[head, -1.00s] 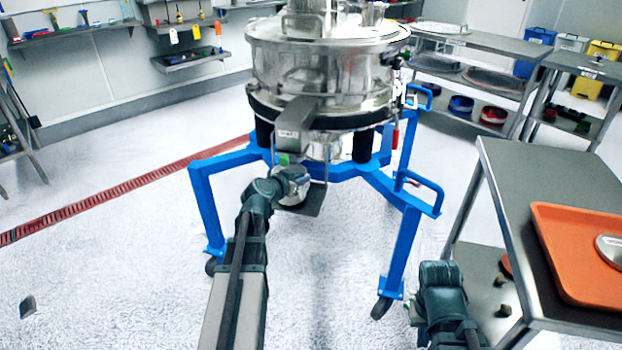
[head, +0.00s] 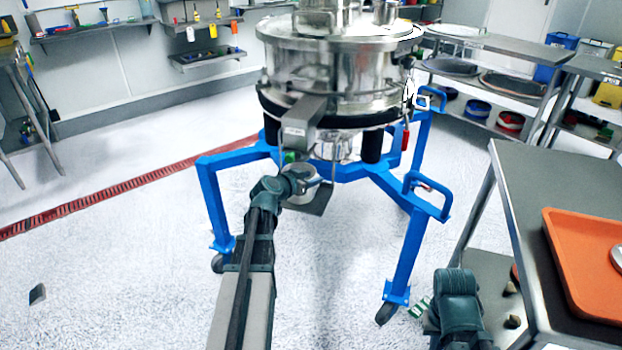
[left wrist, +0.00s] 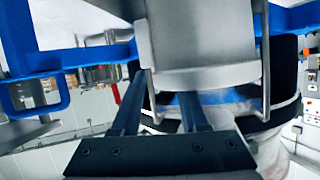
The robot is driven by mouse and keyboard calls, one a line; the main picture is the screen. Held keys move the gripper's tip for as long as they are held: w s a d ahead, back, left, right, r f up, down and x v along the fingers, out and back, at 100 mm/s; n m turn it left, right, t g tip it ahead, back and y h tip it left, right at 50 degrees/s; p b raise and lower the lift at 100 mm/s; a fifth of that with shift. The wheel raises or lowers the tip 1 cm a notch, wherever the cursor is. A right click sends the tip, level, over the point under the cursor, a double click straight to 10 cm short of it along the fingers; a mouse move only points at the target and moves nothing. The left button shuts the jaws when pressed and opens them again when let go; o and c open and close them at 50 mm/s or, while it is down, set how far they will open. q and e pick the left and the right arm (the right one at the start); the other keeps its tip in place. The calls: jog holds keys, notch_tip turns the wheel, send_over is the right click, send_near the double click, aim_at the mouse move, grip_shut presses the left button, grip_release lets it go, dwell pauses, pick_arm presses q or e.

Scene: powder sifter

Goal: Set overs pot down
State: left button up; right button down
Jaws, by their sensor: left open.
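The overs pot (head: 302,196), a small metal pot, stands on the plate (head: 318,204) of a wire hanger under the sifter's side chute (head: 302,122). My left gripper (head: 308,182) is right at the pot and partly covers it in the head view. In the left wrist view the pot's metal wall (left wrist: 205,45) is close up between the hanger wires. The two fingers of my left gripper (left wrist: 162,95) are open beside the pot; I cannot tell whether they touch it. My right wrist (head: 457,288) shows low at the right; its fingers cannot be made out.
The steel sifter (head: 335,65) stands on a blue wheeled frame (head: 212,200), whose legs and handles surround the pot. A steel table (head: 535,190) with an orange tray (head: 560,255) is at the right. Open floor (head: 120,260) lies to the left.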

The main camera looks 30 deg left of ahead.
pick_arm(q)
jog(key=shift+r, duration=0.25)
jog(key=p+v, duration=0.4)
jog(key=v, duration=0.8)
jog(key=shift+p, duration=0.4)
jog(key=shift+f, duration=0.1)
